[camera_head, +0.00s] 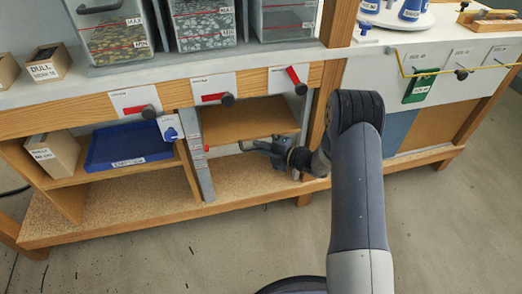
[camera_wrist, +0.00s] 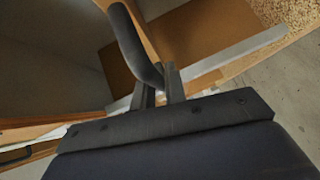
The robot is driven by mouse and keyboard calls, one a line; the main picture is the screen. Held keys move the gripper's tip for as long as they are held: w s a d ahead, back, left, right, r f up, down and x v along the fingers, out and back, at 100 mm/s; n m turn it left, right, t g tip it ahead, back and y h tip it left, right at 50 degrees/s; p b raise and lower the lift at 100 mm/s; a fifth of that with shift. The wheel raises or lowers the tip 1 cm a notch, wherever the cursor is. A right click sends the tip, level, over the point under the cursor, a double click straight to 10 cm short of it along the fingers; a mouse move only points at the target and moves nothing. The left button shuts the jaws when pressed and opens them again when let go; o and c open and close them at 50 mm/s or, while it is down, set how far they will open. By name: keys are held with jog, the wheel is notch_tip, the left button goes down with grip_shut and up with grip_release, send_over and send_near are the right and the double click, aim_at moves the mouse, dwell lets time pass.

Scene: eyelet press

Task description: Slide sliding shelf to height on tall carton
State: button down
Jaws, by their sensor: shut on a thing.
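The sliding shelf (camera_head: 245,118) is a wooden board with a pale front edge in the lower right bay of the bench. It also shows in the wrist view (camera_wrist: 203,32), with its pale edge crossing the picture. The fingers hide the exact contact. A tan carton (camera_head: 53,157) with a small label stands upright in the lower left bay, possibly the tall carton; my gripper is well to its right.
A grey upright scale (camera_head: 196,155) with a red mark stands left of the shelf. A blue tray (camera_head: 128,147) lies in the left bay. Red-handled levers (camera_head: 217,98) line the bench front above. The bottom board (camera_head: 110,213) has clear room.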

notch_tip(320, 180, up, 6)
jog(key=p, duration=0.3)
jog(key=shift+r, duration=0.2)
jog(key=c, duration=1.5)
grip_release()
jog(key=shift+f, duration=0.15)
jog(key=shift+o, duration=0.2)
jog(key=p+v, duration=0.2)
jog(key=v, duration=0.8)
jog(key=shift+s+d, duration=0.25)
jog(key=shift+d, duration=0.1)
jog(key=b+x, duration=0.1)
jog(key=x, duration=0.4)
jog(key=b+x, duration=0.1)
jog(key=x, duration=0.5)
jog(key=shift+f, duration=0.25)
jog(key=shift+d+f+b, duration=0.1)
jog(key=shift+f+b, duration=0.4)
jog(key=shift+f, duration=0.05)
